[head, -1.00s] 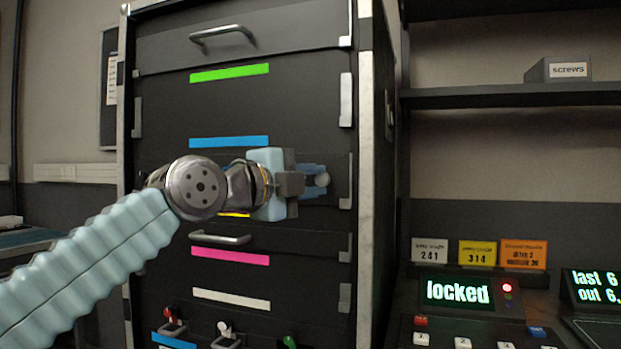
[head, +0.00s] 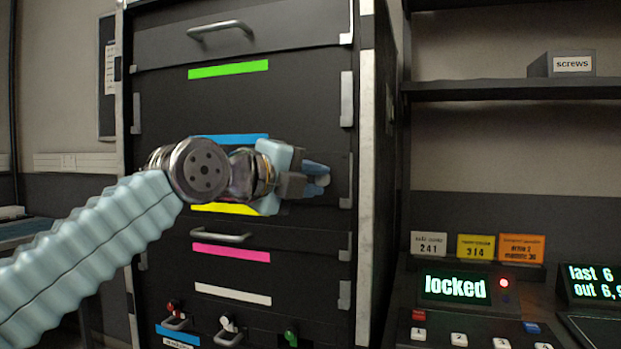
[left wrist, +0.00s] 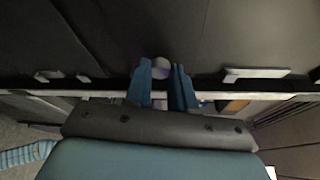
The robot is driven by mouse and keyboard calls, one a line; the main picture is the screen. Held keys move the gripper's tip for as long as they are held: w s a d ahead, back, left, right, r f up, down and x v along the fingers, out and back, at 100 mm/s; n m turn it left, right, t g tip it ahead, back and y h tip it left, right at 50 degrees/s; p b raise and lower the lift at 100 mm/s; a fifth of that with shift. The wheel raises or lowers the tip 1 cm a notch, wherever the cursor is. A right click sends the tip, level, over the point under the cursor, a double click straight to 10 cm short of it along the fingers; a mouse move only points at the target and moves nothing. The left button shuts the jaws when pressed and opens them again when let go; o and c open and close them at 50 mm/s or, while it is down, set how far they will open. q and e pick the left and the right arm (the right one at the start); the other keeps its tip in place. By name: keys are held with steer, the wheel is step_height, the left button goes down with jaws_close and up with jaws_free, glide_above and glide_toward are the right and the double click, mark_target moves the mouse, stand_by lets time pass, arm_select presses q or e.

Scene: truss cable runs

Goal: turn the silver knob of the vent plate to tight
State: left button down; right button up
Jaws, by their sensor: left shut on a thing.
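The silver knob (head: 324,181) shows as a small pale round end at the right side of a dark front panel (head: 336,160) of the rack, level with the space between the blue and yellow strips. I take this panel for the vent plate; my arm hides much of it. My left gripper (head: 317,179) is shut on the knob, its blue fingers tilted. In the left wrist view the knob (left wrist: 161,65) shows between the fingertips (left wrist: 163,72). Any tight marking is not readable. My right gripper is not in view.
A drawer handle (head: 220,236) sits below my gripper and another handle (head: 221,28) near the rack's top. Several small coloured knobs line the bottom. At right, a display (head: 455,288) reads "locked" beside a red light. A shelf (head: 500,89) holds a screws box (head: 563,64).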

arm_select(q)
steer(key=shift+f, duration=0.15)
steer(key=c, duration=0.9)
jaws_free()
steer(key=shift+c, duration=0.2)
steer(key=b+v, duration=0.4)
steer(key=v, duration=0.9)
steer(key=shift+s+a+b, duration=0.2)
steer(key=shift+s+b, duration=0.15)
